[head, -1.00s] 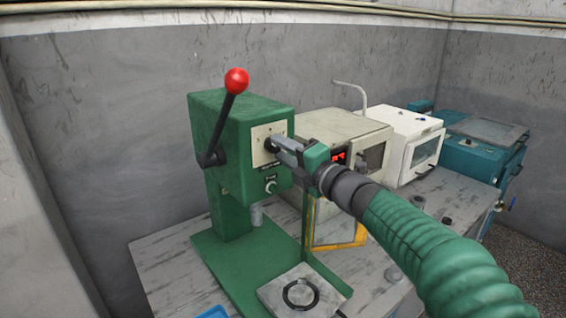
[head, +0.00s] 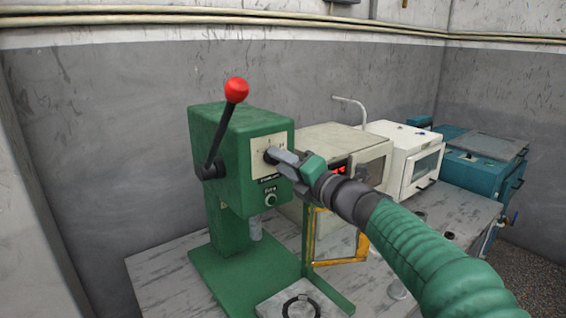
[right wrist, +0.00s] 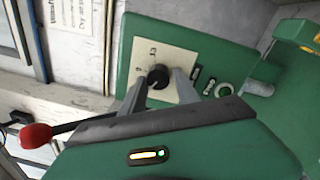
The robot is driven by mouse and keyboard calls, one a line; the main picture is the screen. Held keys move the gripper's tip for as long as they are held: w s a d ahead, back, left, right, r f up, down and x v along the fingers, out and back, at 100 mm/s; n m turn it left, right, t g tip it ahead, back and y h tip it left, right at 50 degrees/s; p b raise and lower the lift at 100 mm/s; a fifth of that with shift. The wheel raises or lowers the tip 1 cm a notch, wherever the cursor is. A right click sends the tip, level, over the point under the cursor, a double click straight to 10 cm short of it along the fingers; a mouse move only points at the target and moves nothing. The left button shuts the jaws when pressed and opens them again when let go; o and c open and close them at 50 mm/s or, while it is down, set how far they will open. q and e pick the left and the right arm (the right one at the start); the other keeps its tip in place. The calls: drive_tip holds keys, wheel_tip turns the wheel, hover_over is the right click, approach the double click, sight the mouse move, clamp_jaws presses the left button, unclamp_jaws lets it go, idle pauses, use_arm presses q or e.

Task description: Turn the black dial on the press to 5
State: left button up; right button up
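The green press (head: 222,140) stands on the bench with a pale dial plate on its front. The black dial (right wrist: 158,76) sits on that plate in the right wrist view; in the head view my fingers mostly cover it. My right gripper (head: 273,155) is at the plate. In the right wrist view its two grey fingers (right wrist: 161,82) stand on either side of the dial, with a small gap visible on the right side, so it looks open around it. The plate's marks and the dial's setting are too small to read. My left gripper is not in view.
A black lever with a red ball (head: 236,90) rises from the press's left side. A beige machine with a red display (head: 340,140), a white box (head: 405,155) and a teal machine (head: 480,165) stand to the right. A small button (right wrist: 223,90) sits beside the plate.

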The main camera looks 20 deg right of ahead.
drive_tip(key=o, duration=0.3)
drive_tip(key=shift+f, duration=0.15)
drive_tip(key=shift+o, duration=0.2)
drive_tip(key=v, duration=1.6)
drive_tip(key=shift+s+b, duration=0.3)
drive_tip(key=shift+s, duration=0.05)
